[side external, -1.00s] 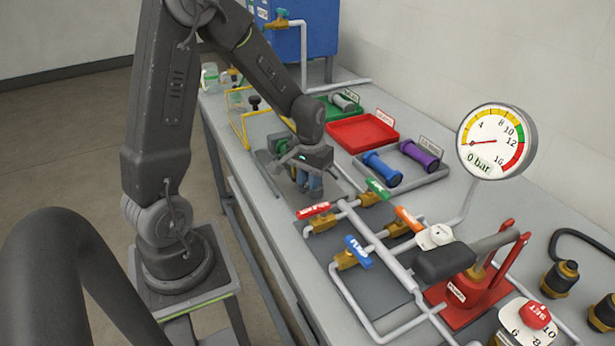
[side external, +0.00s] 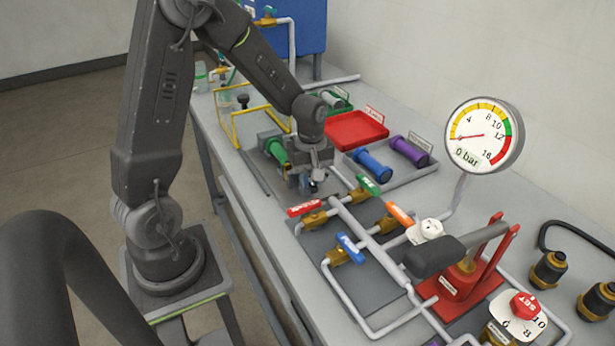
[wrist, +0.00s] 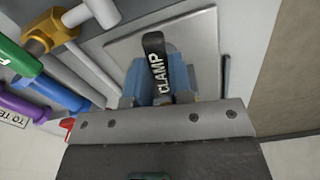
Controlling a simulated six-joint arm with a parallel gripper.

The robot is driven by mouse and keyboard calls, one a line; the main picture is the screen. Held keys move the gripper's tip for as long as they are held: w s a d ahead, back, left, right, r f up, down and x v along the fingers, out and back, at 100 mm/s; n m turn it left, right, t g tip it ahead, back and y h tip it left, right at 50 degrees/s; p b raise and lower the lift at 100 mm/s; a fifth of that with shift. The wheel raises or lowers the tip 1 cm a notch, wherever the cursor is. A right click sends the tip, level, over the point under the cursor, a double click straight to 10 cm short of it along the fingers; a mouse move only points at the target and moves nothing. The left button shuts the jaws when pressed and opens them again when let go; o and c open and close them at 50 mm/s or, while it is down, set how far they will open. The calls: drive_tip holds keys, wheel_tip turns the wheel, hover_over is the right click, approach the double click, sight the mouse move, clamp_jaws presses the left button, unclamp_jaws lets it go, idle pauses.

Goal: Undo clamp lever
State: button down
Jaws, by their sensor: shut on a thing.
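The clamp lever (wrist: 155,55) is black with the white word CLAMP on it. In the wrist view it stands between the two blue fingers of my gripper (wrist: 160,80), which is shut on it. In the side external view my gripper (side external: 310,185) is low over the bench, just behind the valve block. The lever itself is too small and covered to make out clearly there. A green cylinder (side external: 276,150) shows in the fixture beside my gripper.
Valves with red (side external: 305,208), green (side external: 368,184), orange (side external: 400,214) and blue (side external: 350,247) handles stand close in front. The gauge (side external: 484,137) reads 0 bar.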

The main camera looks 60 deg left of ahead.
drive_tip(key=shift+w+n, duration=0.3)
drive_tip(key=shift+n, duration=0.7)
drive_tip(key=c, duration=1.3)
unclamp_jaws()
drive_tip(key=shift+r, duration=0.15)
wheel_tip(320, 180, up, 14)
drive_tip(key=shift+f, duration=0.2)
drive_tip(key=s+d+r+m+t, duration=0.2)
drive_tip(key=s+d+m, duration=0.4)
drive_tip(key=m, duration=0.3)
drive_tip(key=s+d+r+m+t, duration=0.3)
drive_tip(key=s+d+m, duration=0.4)
drive_tip(key=s+m, duration=0.1)
drive_tip(key=shift+s+m+t, duration=0.3)
drive_tip(key=shift+s+m, duration=0.05)
drive_tip(key=shift+m, duration=0.15)
